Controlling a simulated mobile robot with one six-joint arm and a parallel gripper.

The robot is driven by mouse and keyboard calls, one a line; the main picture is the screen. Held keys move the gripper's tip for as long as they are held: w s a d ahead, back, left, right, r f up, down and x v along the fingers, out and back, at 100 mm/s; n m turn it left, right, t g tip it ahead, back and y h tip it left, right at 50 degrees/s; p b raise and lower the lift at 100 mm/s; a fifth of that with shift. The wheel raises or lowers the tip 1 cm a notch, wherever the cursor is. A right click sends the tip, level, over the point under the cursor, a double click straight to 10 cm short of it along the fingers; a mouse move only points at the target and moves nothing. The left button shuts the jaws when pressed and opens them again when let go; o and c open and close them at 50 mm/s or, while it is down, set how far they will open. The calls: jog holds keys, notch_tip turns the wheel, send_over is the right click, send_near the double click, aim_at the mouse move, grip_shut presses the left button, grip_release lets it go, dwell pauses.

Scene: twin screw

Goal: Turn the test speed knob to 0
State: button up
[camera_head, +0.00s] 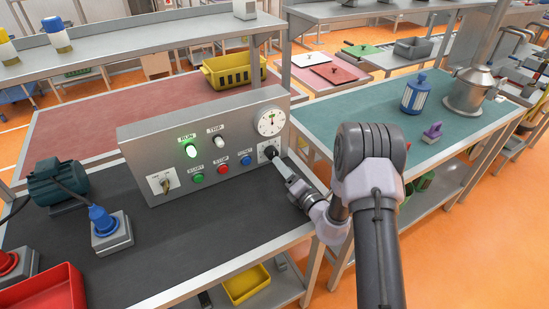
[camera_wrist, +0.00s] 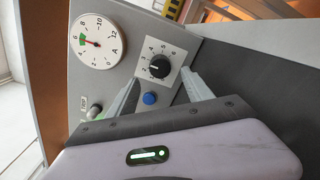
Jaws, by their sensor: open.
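The test speed knob is a black round knob (camera_wrist: 159,67) on a white numbered plate (camera_wrist: 178,48) in the wrist view. A small white mark shows on its left side in the picture; I cannot tell surely which number it points at. In the head view the plate (camera_head: 262,152) is at the right end of the grey control panel (camera_head: 150,132), the knob partly hidden. My gripper (camera_wrist: 159,77) is open, its two fingertips on either side of the knob and seemingly just short of it. It also shows in the head view (camera_head: 273,155). Contact is not visible.
A round gauge (camera_head: 270,122) sits above the knob. A blue button (camera_head: 246,160), red button (camera_head: 223,170) and green button (camera_head: 198,179) are to its left. The RUN lamp (camera_head: 191,150) glows green. A rotary switch (camera_head: 164,183) is at the panel's left.

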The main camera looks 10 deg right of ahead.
aim_at(274, 156)
jog(key=b+x, duration=0.1)
jog(key=x, duration=0.6)
jog(key=shift+c, duration=0.5)
grip_shut()
